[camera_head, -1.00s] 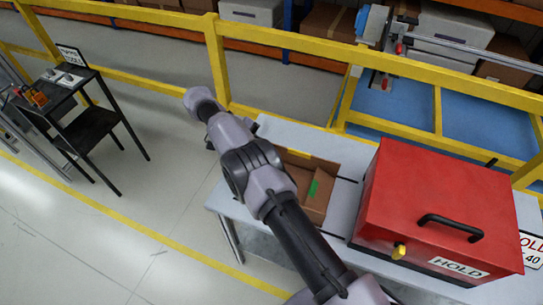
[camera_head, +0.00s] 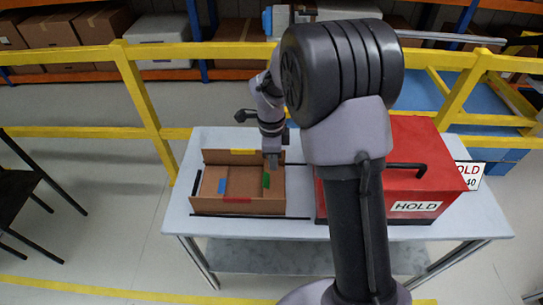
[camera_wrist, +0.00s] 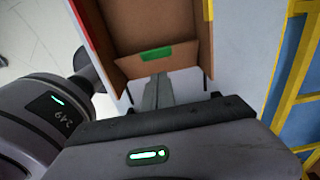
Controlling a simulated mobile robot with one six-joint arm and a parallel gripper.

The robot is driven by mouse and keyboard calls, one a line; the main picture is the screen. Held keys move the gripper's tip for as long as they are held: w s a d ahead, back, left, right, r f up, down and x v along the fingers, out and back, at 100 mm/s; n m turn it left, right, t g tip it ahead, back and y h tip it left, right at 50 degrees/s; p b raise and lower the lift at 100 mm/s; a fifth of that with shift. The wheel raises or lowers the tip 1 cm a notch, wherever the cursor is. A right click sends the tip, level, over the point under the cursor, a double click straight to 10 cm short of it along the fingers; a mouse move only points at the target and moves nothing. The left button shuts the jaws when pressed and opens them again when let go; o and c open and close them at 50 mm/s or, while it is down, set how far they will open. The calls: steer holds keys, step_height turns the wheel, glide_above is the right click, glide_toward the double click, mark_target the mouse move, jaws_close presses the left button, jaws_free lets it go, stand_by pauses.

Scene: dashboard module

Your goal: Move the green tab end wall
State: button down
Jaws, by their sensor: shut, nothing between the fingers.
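An open cardboard box (camera_head: 262,209) stands on the light table, with a yellow tab at its back, red at its front and blue at its left. The green tab (camera_head: 266,180) is at the right end. In the wrist view the green tab (camera_wrist: 156,54) lies on the brown end wall (camera_wrist: 185,55) just beyond the fingertips. The wall's exact tilt is hard to tell. My gripper (camera_head: 272,163) points down at the box's right end. In the wrist view my gripper (camera_wrist: 158,80) is shut and empty; whether it touches the wall is unclear.
A red box marked HOLD (camera_head: 420,150) stands to the right on the table (camera_head: 200,225), partly hidden by my arm. A yellow railing (camera_head: 190,50) runs behind the table.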

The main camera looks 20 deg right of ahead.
mark_target(266, 180)
steer(key=f, duration=0.2)
steer(key=a+f+b, duration=0.1)
steer(key=f, duration=0.1)
steer(key=shift+w+a+f+b, duration=0.2)
steer(key=shift+f+b, duration=0.1)
steer(key=shift+w+a+f, duration=0.1)
steer(key=shift+a+f, duration=0.2)
steer(key=shift+f, duration=0.05)
steer(key=shift+a, duration=0.15)
